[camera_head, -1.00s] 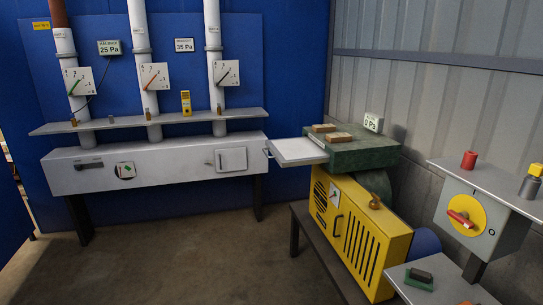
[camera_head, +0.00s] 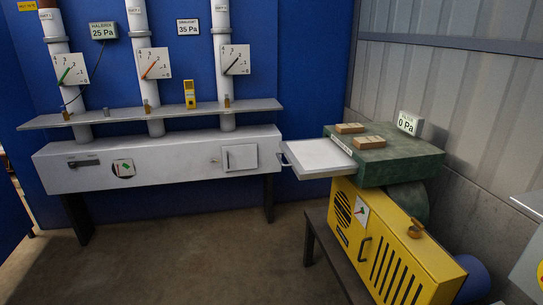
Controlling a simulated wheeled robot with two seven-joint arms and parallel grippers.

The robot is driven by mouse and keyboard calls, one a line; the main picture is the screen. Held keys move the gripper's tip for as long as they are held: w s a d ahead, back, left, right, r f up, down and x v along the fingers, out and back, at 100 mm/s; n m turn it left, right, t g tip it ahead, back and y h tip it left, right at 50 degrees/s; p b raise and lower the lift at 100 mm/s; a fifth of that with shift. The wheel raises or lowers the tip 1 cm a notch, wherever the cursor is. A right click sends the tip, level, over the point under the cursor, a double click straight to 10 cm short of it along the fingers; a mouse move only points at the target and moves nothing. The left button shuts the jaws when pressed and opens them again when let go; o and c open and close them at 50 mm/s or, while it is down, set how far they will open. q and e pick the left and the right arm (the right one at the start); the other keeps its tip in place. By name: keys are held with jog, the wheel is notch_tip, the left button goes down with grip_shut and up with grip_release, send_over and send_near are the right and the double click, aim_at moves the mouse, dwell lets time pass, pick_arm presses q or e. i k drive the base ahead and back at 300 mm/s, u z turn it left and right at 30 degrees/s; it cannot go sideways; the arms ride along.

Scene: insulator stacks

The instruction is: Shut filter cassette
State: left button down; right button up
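The filter cassette (camera_head: 318,158) is a flat white tray with a handle (camera_head: 287,161) at its left end. It sticks out to the left from the dark green housing (camera_head: 400,161), so it stands pulled out. The housing sits above a yellow machine cabinet (camera_head: 396,250). Neither of my grippers shows in the view, and nothing touches the cassette handle.
Two small wooden blocks (camera_head: 369,142) and a 0 Pa display (camera_head: 409,123) are on the housing. A grey duct box (camera_head: 150,164) on legs runs along the blue wall, close to the cassette's handle end. The floor (camera_head: 210,255) in front is clear.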

aim_at(317, 158)
jog(key=z, duration=0.05)
jog(key=i, duration=1.95)
jog(key=z, duration=0.25)
